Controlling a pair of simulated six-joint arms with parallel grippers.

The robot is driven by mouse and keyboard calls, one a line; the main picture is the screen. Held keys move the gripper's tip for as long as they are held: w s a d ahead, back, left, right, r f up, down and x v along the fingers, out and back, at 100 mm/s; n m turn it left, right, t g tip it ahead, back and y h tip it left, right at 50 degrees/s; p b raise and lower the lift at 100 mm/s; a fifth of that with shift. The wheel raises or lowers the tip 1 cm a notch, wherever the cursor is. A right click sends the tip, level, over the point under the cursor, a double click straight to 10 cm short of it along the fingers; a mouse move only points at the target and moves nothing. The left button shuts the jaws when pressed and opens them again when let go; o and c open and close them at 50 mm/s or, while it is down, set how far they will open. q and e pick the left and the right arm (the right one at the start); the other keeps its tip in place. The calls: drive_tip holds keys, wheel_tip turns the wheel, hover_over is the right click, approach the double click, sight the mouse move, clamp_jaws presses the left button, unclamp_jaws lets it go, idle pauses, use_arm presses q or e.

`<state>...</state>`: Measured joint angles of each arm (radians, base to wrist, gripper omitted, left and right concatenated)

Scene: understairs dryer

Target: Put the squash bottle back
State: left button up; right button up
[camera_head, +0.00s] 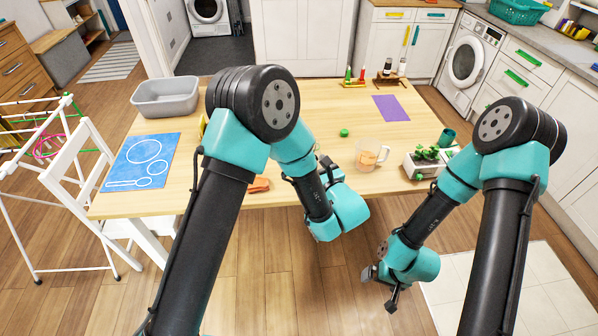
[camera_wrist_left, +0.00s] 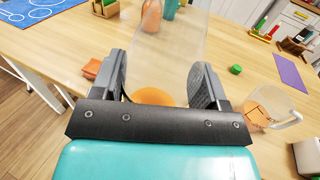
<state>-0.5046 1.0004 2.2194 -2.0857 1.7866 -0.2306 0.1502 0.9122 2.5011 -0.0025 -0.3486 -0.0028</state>
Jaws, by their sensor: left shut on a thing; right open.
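My left gripper (camera_wrist_left: 158,92) is shut on a clear, see-through vessel (camera_wrist_left: 165,55) with orange at its near end. I cannot tell whether this is the squash bottle. In the head view the left gripper (camera_head: 328,172) is over the table's front part, and my arm hides what it holds. An orange, bottle-like thing (camera_wrist_left: 152,16) stands beyond the clear vessel in the left wrist view, partly cut off by the frame's top; my arm hides that spot in the head view. My right gripper (camera_head: 380,287) is open and empty, low in front of the table.
A clear jug (camera_head: 367,158) with orange in it stands right of the left gripper. A green ball-like thing (camera_head: 344,132), a planter (camera_head: 424,164), a purple mat (camera_head: 391,108), a blue mat (camera_head: 142,163) and a grey tub (camera_head: 166,97) are on the table.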

use_arm(q)
drive_tip(key=shift+d, duration=0.1)
drive_tip(key=w+f, duration=0.1)
drive_tip(key=w, duration=1.4)
drive_tip(key=shift+f, duration=0.15)
drive_tip(key=shift+w, duration=0.2)
drive_tip(key=shift+w+f, duration=0.2)
drive_tip(key=shift+f, duration=0.7)
drive_tip(key=shift+w+f, duration=0.15)
drive_tip(key=shift+f, duration=0.85)
drive_tip(key=o, duration=1.3)
drive_tip(key=shift+f, duration=0.1)
drive_tip(key=shift+c, duration=0.2)
